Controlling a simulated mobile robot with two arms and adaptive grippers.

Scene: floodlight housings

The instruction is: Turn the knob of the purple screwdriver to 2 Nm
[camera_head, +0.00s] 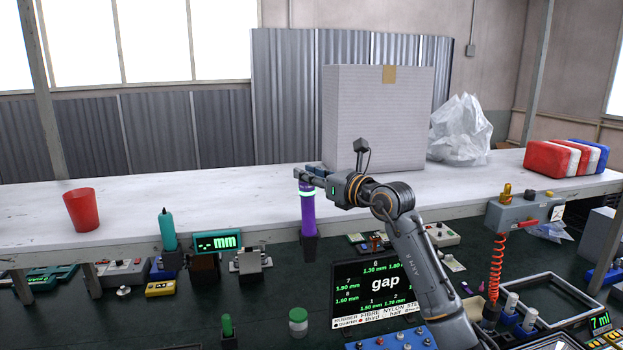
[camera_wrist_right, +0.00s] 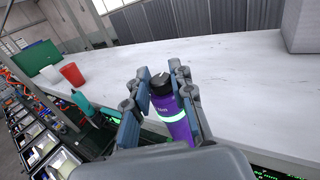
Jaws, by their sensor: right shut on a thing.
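The purple screwdriver (camera_head: 307,212) stands upright in a dark holder (camera_head: 309,246) in front of the white bench edge. It has a glowing green ring near its top. My right gripper (camera_head: 308,175) comes in from the right and is shut on the knob at the screwdriver's top. In the right wrist view the purple screwdriver (camera_wrist_right: 178,124) sits between the two fingers of my right gripper (camera_wrist_right: 164,88). Its dark top cap and a small printed label show there, but the label is too small to read surely. My left gripper is in neither view.
A teal tool (camera_head: 167,229) stands left of a "mm" display (camera_head: 217,242). A "gap" screen (camera_head: 384,283) stands below my right arm. A red cup (camera_head: 82,210), a large grey box (camera_head: 372,117) and a plastic bag (camera_head: 460,130) are on the bench (camera_head: 240,197). Its middle is clear.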

